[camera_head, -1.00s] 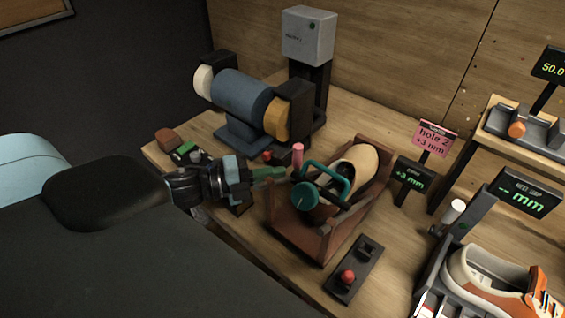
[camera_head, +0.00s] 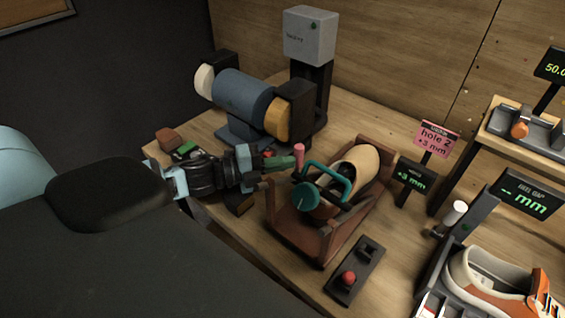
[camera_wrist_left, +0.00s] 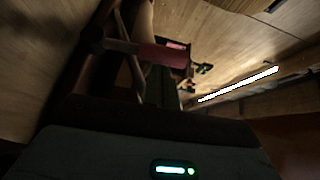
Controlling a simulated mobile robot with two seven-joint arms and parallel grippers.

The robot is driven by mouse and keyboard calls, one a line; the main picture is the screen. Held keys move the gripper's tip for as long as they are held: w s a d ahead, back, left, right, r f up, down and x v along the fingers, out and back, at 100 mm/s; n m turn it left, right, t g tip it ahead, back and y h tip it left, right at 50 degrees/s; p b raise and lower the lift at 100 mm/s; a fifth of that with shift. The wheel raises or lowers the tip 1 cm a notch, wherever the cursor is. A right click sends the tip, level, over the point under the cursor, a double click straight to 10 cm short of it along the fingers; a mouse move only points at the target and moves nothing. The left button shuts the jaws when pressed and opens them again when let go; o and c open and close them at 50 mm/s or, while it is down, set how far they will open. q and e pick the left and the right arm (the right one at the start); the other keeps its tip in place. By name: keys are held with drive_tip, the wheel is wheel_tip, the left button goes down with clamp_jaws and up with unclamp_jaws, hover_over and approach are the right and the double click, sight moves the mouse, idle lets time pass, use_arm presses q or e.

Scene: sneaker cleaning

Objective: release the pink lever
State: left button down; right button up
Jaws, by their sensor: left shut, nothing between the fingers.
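The pink lever (camera_head: 299,153) stands upright at the back left corner of the brown wooden cradle (camera_head: 318,245). In the left wrist view the lever (camera_wrist_left: 162,55) shows as a pink cylinder close in front of the camera. My left gripper (camera_head: 286,163) is shut, its green fingertips beside the lever's left side in the head view. I cannot tell whether they touch it. The cradle holds a cream shoe form (camera_head: 357,168) with a teal handle and knob (camera_head: 306,197). My right gripper is not in view.
A blue bench grinder (camera_head: 243,97) stands behind the cradle. A black box with a red button (camera_head: 348,278) lies in front. Small displays (camera_head: 413,176) and a white and orange sneaker (camera_head: 497,281) are at right. A brown block (camera_head: 168,138) lies at left.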

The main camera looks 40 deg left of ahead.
use_arm(q)
drive_tip(key=w, duration=0.1)
drive_tip(key=w+r, duration=0.1)
drive_tip(key=w, duration=0.1)
drive_tip(key=shift+w+d, duration=0.1)
drive_tip(key=shift+w, duration=0.05)
idle(0.5)
